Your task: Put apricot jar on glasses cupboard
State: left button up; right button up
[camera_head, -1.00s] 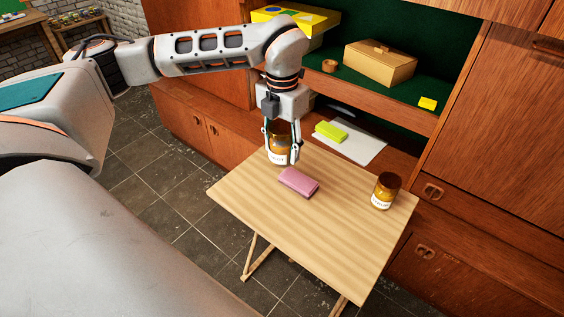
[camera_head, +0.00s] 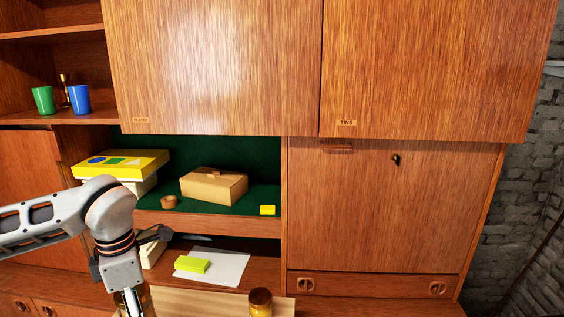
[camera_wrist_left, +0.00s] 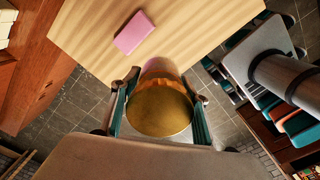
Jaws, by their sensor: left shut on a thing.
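My left gripper (camera_head: 133,302) is at the bottom left of the head view, fingers pointing down. In the wrist view it is shut around a jar with a wide gold lid (camera_wrist_left: 160,108) and an amber body, held between both fingers. Its label is not readable, so I cannot tell if it is the apricot jar. A second amber jar (camera_head: 260,302) stands apart on the wooden table (camera_head: 205,300). Two upper cupboard doors show; the left one (camera_head: 215,65) has a small label I cannot read surely, the right one (camera_head: 430,65) reads TINS. My right gripper is not in view.
Green (camera_head: 43,99) and blue cups (camera_head: 79,98) stand on the left shelf. A pink item (camera_wrist_left: 134,32) lies on the table.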

pick_arm(q)
jog(key=m, duration=0.2)
jog(key=d+m, duration=0.1)
jog(key=m, duration=0.3)
jog(key=shift+s+d+f, duration=0.15)
jog(key=shift+s+f, duration=0.05)
jog(key=shift+s, duration=0.1)
jog(key=m, duration=0.4)
jog(key=d+m, duration=0.1)
jog(key=m, duration=0.1)
jog(key=shift+s+f, duration=0.3)
jog(key=shift+s, duration=0.05)
jog(key=m, duration=0.4)
jog(key=s+d+m, duration=0.1)
jog(key=m, duration=0.3)
jog(key=d+f+m, duration=0.1)
jog(key=m, duration=0.3)
jog(key=shift+s+d, duration=0.2)
jog(key=shift+s, duration=0.05)
